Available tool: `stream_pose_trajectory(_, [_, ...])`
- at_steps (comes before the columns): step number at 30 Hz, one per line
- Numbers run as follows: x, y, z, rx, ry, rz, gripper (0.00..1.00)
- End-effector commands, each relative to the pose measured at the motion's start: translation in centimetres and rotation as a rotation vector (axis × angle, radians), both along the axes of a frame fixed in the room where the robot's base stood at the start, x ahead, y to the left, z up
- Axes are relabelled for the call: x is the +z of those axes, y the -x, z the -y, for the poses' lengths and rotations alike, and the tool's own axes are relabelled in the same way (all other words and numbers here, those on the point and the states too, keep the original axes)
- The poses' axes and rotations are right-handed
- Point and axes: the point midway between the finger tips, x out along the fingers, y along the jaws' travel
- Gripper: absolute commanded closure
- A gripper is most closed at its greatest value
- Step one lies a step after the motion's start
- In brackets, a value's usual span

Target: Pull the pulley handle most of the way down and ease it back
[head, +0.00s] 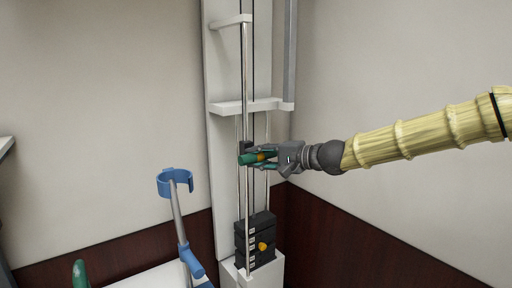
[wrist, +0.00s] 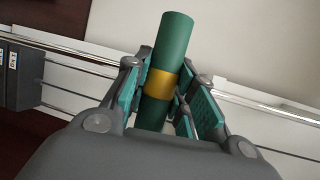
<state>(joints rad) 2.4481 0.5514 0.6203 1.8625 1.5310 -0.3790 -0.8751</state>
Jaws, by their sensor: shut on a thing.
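The pulley handle (head: 248,159) is a green cylinder with a yellow band, in front of the vertical rods of the white tower. My gripper (head: 268,156) comes from the right and is shut on it. In the wrist view the handle (wrist: 172,45) stands between the two teal-padded fingers of my gripper (wrist: 172,98), which sit around the yellow band. The handle's lower end is partly hidden by the gripper body. The black weight stack (head: 255,240) with a yellow knob sits at the tower's base, below the handle.
A white crossbar (head: 245,106) juts from the tower above the handle. A blue forearm crutch (head: 178,215) stands to the left. Another green grip (head: 80,273) shows at the lower left. Walls with dark red lower panels close the corner behind the tower.

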Motion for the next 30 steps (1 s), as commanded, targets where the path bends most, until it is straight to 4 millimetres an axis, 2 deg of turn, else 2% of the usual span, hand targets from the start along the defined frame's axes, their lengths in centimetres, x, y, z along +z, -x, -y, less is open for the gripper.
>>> stream_pose_trajectory(1, [-0.6,0.2,-0.1,0.002,0.006,-0.007,1.0])
stream_pose_trajectory(14, [-0.5,0.2,0.0,0.002,0.007,-0.008,1.0])
stream_pose_trajectory(30, [2.1,0.1,0.0,0.001,0.006,-0.006,1.0])
